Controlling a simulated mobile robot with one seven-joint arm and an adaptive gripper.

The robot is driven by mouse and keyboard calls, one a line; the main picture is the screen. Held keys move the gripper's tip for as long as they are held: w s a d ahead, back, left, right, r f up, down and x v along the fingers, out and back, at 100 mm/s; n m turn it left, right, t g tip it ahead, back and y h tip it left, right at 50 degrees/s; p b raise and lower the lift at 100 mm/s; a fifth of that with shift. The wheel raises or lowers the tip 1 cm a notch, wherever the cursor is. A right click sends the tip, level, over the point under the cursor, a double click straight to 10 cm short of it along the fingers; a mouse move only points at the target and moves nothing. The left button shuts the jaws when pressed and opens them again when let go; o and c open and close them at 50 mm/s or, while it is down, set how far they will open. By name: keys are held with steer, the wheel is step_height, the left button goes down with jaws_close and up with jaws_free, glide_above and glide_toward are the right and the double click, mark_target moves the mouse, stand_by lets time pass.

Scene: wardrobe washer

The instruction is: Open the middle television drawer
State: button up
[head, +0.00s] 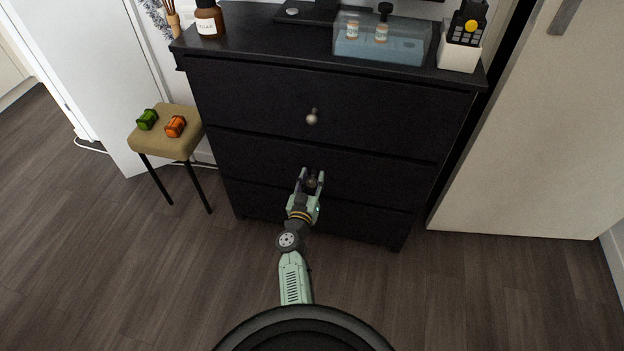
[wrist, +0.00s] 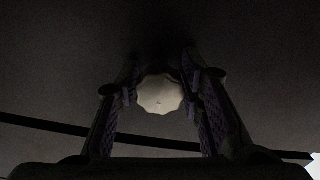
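The middle drawer (head: 250,162) of the black dresser is closed, its front flush with the drawers above and below. Its round knob (head: 312,182) is partly hidden by my gripper in the head view. My gripper (head: 311,175) is in front of the middle drawer, with its fingers on either side of the knob. In the wrist view the pale, scalloped knob (wrist: 160,95) sits between the two finger pads of my gripper (wrist: 160,82). The fingers are apart, with a narrow dark gap showing beside the knob.
The top drawer (head: 300,90) is closed and has its own knob (head: 312,117). A stool (head: 165,145) with a green and an orange object stands left of the dresser. A pale door (head: 550,130) is close on the right. The floor (head: 180,270) in front is clear.

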steer(key=shift+c, duration=0.5)
jaws_close()
